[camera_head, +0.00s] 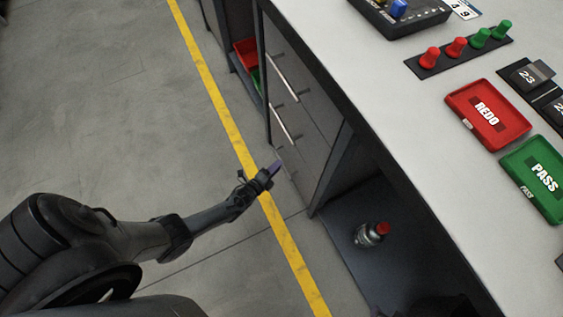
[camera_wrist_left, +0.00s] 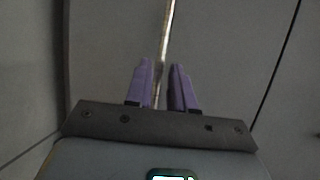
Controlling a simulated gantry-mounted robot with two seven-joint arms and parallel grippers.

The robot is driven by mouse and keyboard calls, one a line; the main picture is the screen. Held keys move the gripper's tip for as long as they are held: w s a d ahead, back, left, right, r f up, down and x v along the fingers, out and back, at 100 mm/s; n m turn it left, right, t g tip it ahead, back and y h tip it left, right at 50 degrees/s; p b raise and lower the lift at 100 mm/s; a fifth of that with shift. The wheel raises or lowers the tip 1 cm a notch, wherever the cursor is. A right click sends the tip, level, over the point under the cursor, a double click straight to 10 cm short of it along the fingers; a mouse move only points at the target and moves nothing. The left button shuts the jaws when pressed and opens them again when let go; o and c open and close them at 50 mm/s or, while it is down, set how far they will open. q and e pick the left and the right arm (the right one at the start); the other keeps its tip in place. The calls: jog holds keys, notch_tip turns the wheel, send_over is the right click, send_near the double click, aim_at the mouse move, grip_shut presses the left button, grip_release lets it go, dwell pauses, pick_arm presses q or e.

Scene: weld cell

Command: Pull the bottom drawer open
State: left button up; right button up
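The drawer unit under the bench has a grey front; its bottom drawer (camera_head: 295,182) looks shut. My left gripper (camera_head: 274,168) is low in front of that drawer, partly hiding it, and the bottom handle is not clear in the head view. In the left wrist view, a thin metal handle bar (camera_wrist_left: 168,35) runs across a grey drawer front (camera_wrist_left: 222,50). The purple fingers of my left gripper (camera_wrist_left: 162,85) stand either side of the bar with a small gap showing. I cannot tell whether they touch it. My right gripper is not in view.
Two upper drawers have metal handles, the top one (camera_head: 283,78) and the middle one (camera_head: 284,123). The bench top (camera_head: 370,95) overhangs. The floor (camera_head: 110,110) at left is clear.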

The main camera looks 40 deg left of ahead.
pick_arm(q)
jog(key=shift+w+f+b, duration=0.15)
jog(key=shift+w+b, duration=0.2)
jog(key=shift+w, duration=0.55)
jog(key=shift+w+f+b, duration=0.15)
jog(key=shift+w+b, duration=0.2)
jog(key=shift+w, duration=0.55)
grip_shut()
